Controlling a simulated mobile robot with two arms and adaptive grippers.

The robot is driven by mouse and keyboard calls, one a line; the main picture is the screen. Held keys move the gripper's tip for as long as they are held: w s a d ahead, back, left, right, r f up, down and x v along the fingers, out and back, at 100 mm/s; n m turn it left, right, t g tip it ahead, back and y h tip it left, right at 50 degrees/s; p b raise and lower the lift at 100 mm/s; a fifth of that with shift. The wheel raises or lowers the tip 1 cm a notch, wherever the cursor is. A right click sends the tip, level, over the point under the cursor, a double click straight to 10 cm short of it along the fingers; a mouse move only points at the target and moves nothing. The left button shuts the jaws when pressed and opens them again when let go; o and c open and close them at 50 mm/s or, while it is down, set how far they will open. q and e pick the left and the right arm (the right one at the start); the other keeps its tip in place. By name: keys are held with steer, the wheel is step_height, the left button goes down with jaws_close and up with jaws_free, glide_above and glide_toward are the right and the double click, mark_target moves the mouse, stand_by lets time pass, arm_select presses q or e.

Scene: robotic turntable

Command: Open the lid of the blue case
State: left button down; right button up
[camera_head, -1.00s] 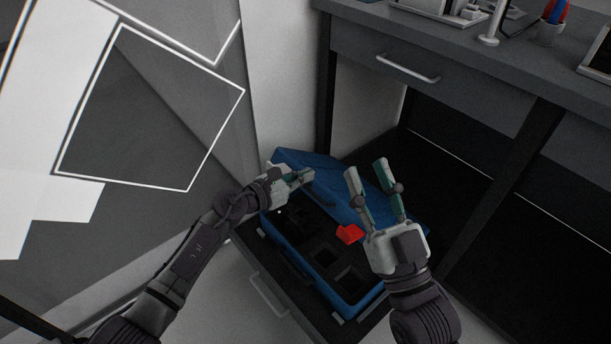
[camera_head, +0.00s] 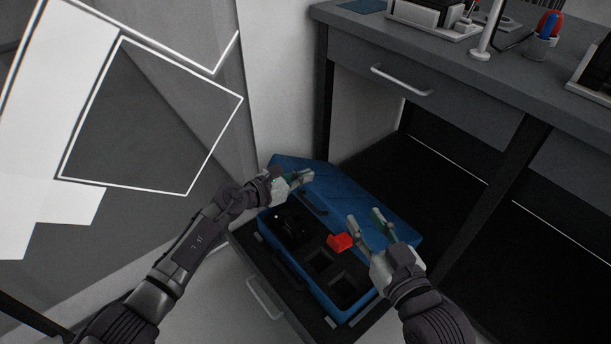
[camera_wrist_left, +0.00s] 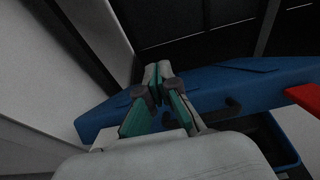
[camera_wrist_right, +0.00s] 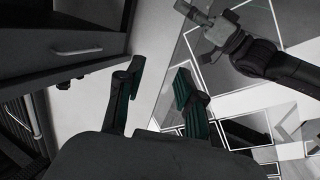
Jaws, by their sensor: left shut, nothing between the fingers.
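The blue case stands in an open drawer with its lid (camera_head: 345,192) raised and leaning back, and its base (camera_head: 333,305) shows a black insert with several compartments. A red piece (camera_head: 340,242) sits in the insert. My left gripper (camera_head: 308,176) is shut and empty, in front of the lid near its left end; in the left wrist view the lid (camera_wrist_left: 215,85) lies beyond the closed fingertips (camera_wrist_left: 158,72). My right gripper (camera_head: 364,220) is open and empty, above the right part of the case. Its spread fingers (camera_wrist_right: 158,78) show nothing between them in the right wrist view.
The open drawer's front, with a handle (camera_head: 264,298), lies before the case. A desk (camera_head: 440,62) with a closed drawer (camera_head: 400,80) overhangs behind, with a dark open bay (camera_head: 430,165) below. A grey wall panel stands left.

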steer(key=shift+s+d+f+g+h, duration=0.2)
steer(key=shift+d+f+g, duration=0.15)
steer(key=shift+f, duration=0.25)
steer(key=shift+s+d+f+g+h, duration=0.15)
steer(key=shift+d+f+g, duration=0.1)
steer(key=shift+f+g, duration=0.25)
stand_by(0.6)
